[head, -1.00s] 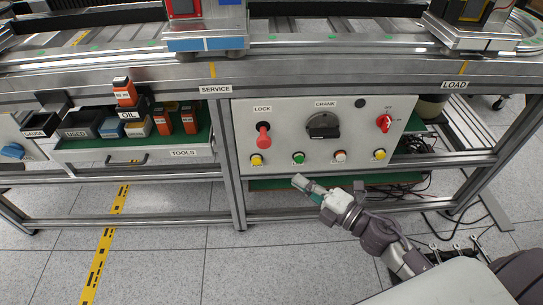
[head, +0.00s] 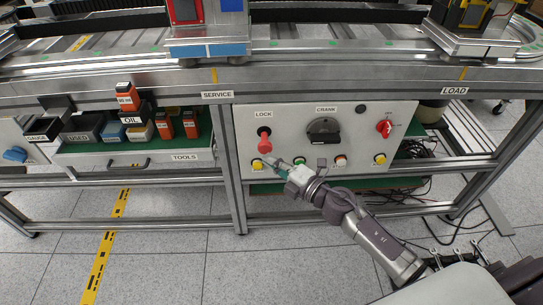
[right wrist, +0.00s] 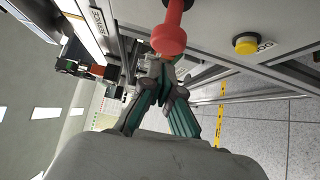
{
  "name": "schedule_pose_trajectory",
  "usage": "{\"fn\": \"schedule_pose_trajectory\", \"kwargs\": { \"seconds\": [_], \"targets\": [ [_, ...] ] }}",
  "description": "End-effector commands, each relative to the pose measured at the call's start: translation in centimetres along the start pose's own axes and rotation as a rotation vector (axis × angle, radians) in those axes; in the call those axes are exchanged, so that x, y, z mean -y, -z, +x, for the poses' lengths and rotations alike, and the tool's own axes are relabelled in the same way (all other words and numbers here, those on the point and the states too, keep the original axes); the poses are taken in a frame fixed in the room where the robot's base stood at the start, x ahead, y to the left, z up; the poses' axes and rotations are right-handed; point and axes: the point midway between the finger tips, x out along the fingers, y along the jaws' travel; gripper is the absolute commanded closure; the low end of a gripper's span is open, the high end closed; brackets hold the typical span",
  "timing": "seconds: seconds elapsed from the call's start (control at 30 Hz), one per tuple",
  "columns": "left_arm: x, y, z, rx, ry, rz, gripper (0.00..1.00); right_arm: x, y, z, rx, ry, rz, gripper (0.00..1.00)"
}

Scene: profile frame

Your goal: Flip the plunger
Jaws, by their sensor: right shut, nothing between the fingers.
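The plunger is a red knob (head: 265,143) under the LOCK label on the white control panel, sticking out of a dark round base. In the right wrist view the red plunger (right wrist: 169,38) shows large, just beyond the fingertips. My right gripper (head: 270,162) is just below the knob in the head view, its fingers shut with nothing between them. Its teal fingers (right wrist: 163,72) come together close to the knob; whether they touch it I cannot tell. My left gripper is not in view.
The panel (head: 360,120) also bears a black crank (head: 323,130), a red rotary switch (head: 384,128) and a row of buttons. A yellow button (head: 257,165) is right by my right gripper. A tools shelf (head: 90,150) with boxes is at left.

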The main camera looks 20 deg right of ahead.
Motion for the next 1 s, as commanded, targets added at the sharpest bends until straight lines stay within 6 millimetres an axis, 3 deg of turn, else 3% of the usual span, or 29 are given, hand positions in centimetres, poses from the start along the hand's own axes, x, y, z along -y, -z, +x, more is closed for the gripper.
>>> {"fn": "schedule_pose_trajectory", "kwargs": {
  "seconds": [0.2, 0.57, 0.7, 1.0],
  "targets": [
    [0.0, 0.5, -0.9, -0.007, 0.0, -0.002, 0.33, 0.1, -1.2, 1.3, -0.001, 0.0, 0.0, 1.0],
    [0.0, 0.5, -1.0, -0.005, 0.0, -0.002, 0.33, 0.1, -1.4, 1.4, -0.001, 0.0, 0.001, 1.0],
    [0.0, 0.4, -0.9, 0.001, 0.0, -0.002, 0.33, 0.1, -2.6, 2.6, 0.0, -0.001, 0.0, 1.0],
    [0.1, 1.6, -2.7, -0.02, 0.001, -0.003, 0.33, 0.0, -4.0, 4.0, 0.002, -0.001, 0.0, 1.0]
  ]
}}
